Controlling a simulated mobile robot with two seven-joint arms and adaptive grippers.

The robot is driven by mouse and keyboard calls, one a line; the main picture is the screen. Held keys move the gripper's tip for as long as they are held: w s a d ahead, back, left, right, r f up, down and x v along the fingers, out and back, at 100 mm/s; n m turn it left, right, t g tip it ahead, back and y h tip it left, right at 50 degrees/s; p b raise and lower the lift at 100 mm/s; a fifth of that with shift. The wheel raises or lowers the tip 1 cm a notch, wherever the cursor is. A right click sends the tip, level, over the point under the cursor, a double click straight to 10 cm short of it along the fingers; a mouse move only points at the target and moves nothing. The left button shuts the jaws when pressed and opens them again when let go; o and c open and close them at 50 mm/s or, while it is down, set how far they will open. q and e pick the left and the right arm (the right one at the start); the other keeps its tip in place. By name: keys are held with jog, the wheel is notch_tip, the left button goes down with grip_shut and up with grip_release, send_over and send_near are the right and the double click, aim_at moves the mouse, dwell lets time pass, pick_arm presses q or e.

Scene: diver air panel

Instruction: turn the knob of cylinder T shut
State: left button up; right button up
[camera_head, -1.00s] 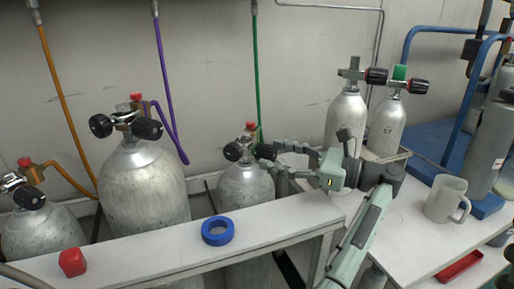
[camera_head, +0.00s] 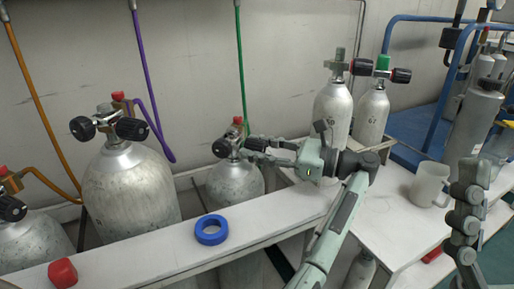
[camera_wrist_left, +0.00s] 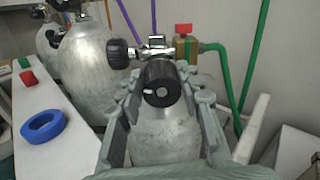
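My left gripper (camera_head: 258,146) is at the valve of the grey cylinder (camera_head: 235,183) under the green hose. In the left wrist view, its fingers (camera_wrist_left: 161,84) stand apart on either side of the black knob (camera_wrist_left: 160,82) facing the camera; I cannot tell whether they touch it. A second black knob (camera_head: 222,148) sits on the left side of this valve; it also shows in the left wrist view (camera_wrist_left: 117,53). A red cap (camera_wrist_left: 184,29) tops the hose fitting. I read no letter T on any cylinder. Part of my right gripper (camera_head: 467,205) shows at lower right, above the bench.
A white ledge (camera_head: 150,250) runs before the cylinders, with a blue ring (camera_head: 211,229) and red cap (camera_head: 62,273). A larger cylinder (camera_head: 130,195) stands left. Two small cylinders (camera_head: 333,120) (camera_head: 371,115) stand behind my left arm. A mug (camera_head: 428,184) is at right.

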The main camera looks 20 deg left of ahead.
pick_arm(q)
jog(key=c, duration=0.5)
